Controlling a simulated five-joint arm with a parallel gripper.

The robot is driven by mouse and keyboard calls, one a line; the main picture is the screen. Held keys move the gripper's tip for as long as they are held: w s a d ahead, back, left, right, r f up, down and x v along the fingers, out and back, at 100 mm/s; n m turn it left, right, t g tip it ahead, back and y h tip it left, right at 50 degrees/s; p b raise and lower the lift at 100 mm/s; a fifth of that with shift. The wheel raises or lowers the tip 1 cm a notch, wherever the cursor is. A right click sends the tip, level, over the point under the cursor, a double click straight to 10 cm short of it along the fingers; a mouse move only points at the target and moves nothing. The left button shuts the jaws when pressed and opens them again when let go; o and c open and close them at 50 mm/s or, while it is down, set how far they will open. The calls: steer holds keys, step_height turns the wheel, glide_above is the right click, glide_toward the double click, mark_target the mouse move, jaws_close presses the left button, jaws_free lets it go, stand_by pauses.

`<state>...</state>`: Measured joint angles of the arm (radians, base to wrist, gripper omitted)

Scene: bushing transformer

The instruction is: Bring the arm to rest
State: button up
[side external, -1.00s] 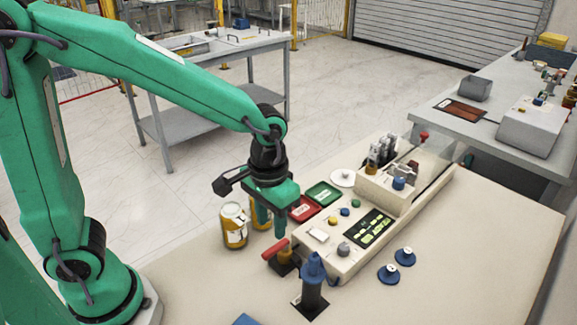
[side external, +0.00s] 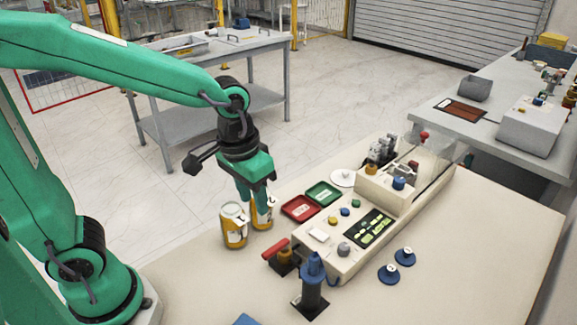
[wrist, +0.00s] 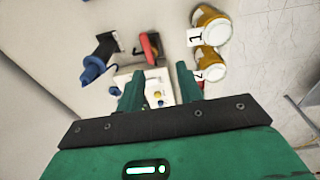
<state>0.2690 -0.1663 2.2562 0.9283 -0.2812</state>
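My gripper (side external: 254,200) hangs pointing down at the left end of the control panel (side external: 352,262), above the table. It also shows in the wrist view (wrist: 160,92), where its two green fingers stand apart with nothing held between them. In the wrist view both cans stand to the right of the fingers. I cannot tell the exact gap to the cans.
A red-handled switch (side external: 280,256), a blue-topped post (side external: 312,285), a red tray (side external: 300,207) and a green tray (side external: 324,193) are near. The table's front right is mostly clear.

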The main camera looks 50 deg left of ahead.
steer(key=s+a+r+t, duration=0.4)
steer(key=s+a+r, duration=0.2)
steer(key=s+a, duration=0.1)
steer(key=shift+a, duration=0.6)
